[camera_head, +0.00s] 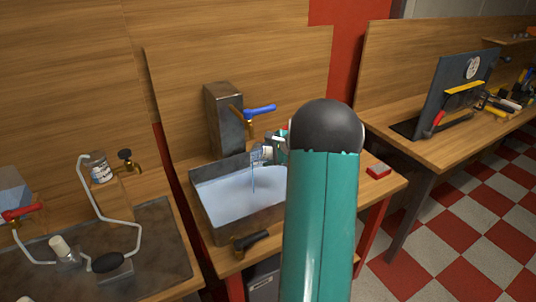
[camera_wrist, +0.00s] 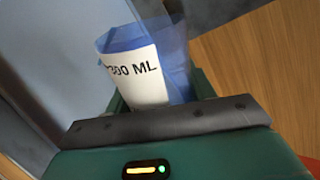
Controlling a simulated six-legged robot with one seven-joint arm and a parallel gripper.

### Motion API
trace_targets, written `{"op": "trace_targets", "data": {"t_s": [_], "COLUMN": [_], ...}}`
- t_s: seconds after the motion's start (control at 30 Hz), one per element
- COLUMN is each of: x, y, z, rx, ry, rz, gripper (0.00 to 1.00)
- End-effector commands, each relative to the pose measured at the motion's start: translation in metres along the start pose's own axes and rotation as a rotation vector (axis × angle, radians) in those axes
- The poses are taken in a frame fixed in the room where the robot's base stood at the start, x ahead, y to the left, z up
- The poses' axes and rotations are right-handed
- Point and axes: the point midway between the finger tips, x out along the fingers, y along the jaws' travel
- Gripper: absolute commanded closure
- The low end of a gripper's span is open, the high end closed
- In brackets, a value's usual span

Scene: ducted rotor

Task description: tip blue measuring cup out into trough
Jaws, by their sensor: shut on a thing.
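The blue measuring cup (camera_head: 257,154) is small and translucent in the head view, above the back right part of the trough. In the wrist view the cup (camera_wrist: 178,62) is large, with a white label reading "300 ML". My gripper (camera_head: 273,148) is shut on the cup; its dark jaws also show in the wrist view (camera_wrist: 158,100). A thin blue line runs down from the cup toward the trough and looks like a stream of liquid. The trough (camera_head: 222,173) is a grey metal basin with pale blue liquid in it. My arm hides its right side.
A tap with a blue lever (camera_head: 258,110) stands on a metal block behind the trough. A black-handled valve (camera_head: 252,241) is at its front. A red block (camera_head: 378,171) lies on the bench to the right. Another bench with a bent pipe (camera_head: 108,215) is at the left.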

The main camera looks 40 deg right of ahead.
Motion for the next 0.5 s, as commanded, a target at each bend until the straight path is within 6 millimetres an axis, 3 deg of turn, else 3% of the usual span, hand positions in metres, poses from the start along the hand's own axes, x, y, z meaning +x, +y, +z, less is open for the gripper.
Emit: {"op": "trace_targets", "data": {"t_s": [0.5], "x": [0.0032], "y": [0.0039], "z": [-0.0032], "rx": [-0.101], "ry": [0.1], "rz": [0.0], "gripper": [0.77]}}
